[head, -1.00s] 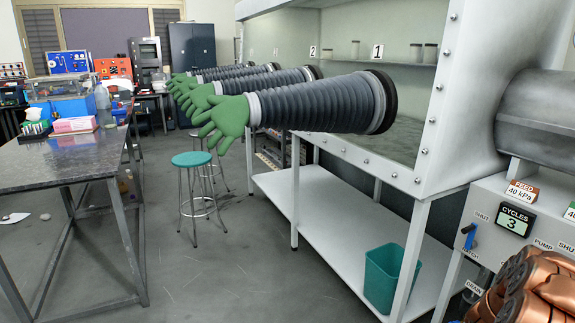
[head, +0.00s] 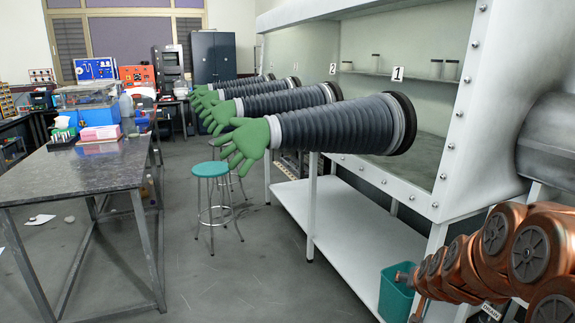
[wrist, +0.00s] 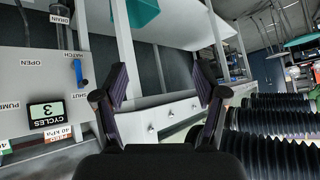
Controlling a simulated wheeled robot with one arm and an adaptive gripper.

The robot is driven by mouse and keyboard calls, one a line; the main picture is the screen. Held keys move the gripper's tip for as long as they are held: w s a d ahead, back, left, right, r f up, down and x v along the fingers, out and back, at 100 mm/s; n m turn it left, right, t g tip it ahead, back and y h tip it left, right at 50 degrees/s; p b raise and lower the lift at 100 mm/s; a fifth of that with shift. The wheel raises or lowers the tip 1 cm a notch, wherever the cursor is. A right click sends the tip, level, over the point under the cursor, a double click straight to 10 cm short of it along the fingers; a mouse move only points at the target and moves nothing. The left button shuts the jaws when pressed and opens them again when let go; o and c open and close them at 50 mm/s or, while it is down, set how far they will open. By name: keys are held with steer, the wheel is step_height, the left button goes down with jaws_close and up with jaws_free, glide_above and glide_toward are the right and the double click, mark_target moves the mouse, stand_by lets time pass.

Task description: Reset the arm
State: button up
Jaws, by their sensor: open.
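My gripper (wrist: 162,95) is open in the wrist view, with its two dark fingers apart and nothing between them. My copper-coloured arm is in the lower right of the head view, in front of the glovebox stand; the gripper itself cannot be made out there. Beyond the fingers, in the wrist view, are the glovebox stand (wrist: 160,116) and, to the left, a control panel (wrist: 30,90) with a blue lever (wrist: 79,72) and a display reading 3 (wrist: 47,114).
The glovebox (head: 430,120) fills the right, with several black sleeves and green gloves (head: 247,142) sticking out into the aisle. A teal bin (head: 395,295) stands near my arm. A stool (head: 211,170) and a dark table (head: 90,170) are left. Floor between is open.

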steer(key=s+a+r+n+g+y+p, duration=0.3)
steer(key=s+a+r+g, duration=0.1)
steer(key=s+a, duration=1)
steer(key=s+a+r+n+g+p, duration=0.1)
steer(key=s+r+g, duration=0.1)
steer(key=s, duration=1)
steer(key=s+a+r+n+g+h+p, duration=0.1)
steer(key=s+r+g, duration=0.2)
steer(key=s, duration=0.9)
steer(key=shift+s+a+r+g, duration=0.2)
steer(key=shift+s+a+g, duration=0.15)
steer(key=shift+g, duration=0.45)
